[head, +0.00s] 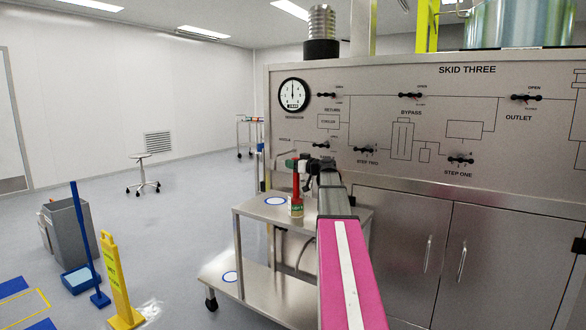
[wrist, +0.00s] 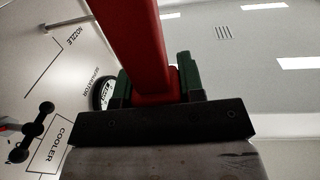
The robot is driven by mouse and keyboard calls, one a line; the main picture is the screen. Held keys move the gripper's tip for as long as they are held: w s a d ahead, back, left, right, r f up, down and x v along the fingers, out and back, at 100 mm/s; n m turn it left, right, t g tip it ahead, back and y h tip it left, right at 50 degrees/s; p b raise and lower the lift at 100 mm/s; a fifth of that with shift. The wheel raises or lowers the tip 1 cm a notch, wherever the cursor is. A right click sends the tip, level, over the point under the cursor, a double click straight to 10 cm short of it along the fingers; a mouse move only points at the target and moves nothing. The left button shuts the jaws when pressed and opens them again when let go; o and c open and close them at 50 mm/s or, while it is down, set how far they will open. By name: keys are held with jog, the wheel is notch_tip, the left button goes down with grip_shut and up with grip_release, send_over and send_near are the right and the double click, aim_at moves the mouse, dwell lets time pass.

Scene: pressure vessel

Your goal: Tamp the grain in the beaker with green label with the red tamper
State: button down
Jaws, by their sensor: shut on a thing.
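My gripper (head: 299,164) is over the cart in the head view, shut on the red tamper (head: 296,184). In the wrist view the red tamper (wrist: 140,45) runs between the two dark green finger pads of my gripper (wrist: 158,85). The beaker with green label (head: 296,210) stands on the cart's top shelf, directly below my gripper. The tamper points down, and its lower end meets the beaker's mouth in the picture. I cannot tell how deep it reaches. The grain inside is too small to make out.
The steel cart (head: 256,213) stands against the skid panel (head: 415,130) with its knobs and gauge. A yellow floor sign (head: 117,280) and grey bin (head: 72,235) stand at left.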

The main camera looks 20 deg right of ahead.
jog(key=shift+r, duration=0.45)
jog(key=shift+f, duration=0.1)
jog(key=shift+f, duration=1.3)
jog(key=shift+r, duration=0.1)
jog(key=shift+r, duration=1.4)
